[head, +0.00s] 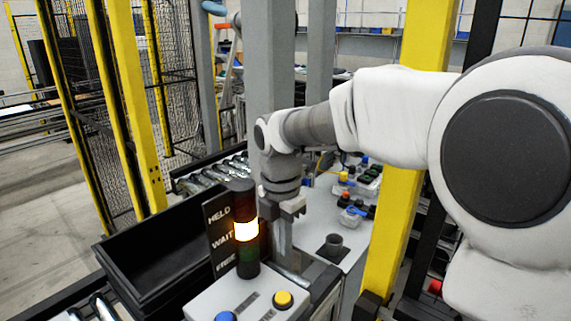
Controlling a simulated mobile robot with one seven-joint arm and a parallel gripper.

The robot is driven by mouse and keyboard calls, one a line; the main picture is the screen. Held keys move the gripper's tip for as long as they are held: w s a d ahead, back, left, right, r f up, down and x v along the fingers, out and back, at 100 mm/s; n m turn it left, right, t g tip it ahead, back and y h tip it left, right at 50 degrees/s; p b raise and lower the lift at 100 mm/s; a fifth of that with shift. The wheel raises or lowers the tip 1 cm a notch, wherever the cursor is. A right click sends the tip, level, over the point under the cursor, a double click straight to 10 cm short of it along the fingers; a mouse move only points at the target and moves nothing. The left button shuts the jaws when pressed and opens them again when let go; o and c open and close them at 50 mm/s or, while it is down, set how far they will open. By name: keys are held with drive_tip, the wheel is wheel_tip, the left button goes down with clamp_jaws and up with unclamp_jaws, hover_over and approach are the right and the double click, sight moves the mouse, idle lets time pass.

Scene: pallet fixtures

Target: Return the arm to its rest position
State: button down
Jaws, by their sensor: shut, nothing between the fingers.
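My arm reaches in from the right edge of the head view, large and close, with white links and grey joints. My gripper (287,209) hangs down at its end, near the middle of the picture. The fingers are small here and appear shut with nothing held. The gripper is just right of the signal tower (246,231), whose middle light glows yellow-white. A dark sign beside the tower reads HELD, WAIT and a third word that is hard to read.
A black bin (165,262) stands at the lower left by a roller conveyor (215,174). A control box (250,300) with blue and yellow buttons is at the bottom. A yellow post (398,215) stands behind my arm. A pale bench (345,255) holds small coloured parts. Mesh fencing is at left.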

drive_tip(key=s+d+r+m+t, duration=0.2)
drive_tip(key=s+d+m, duration=0.5)
drive_tip(key=m, duration=0.6)
drive_tip(key=s+d+r+m+t, duration=0.2)
drive_tip(key=s+d+m+t, duration=0.1)
drive_tip(key=s+d+m, duration=0.5)
drive_tip(key=s+m, duration=0.3)
drive_tip(key=m, duration=0.3)
drive_tip(key=shift+s, duration=0.25)
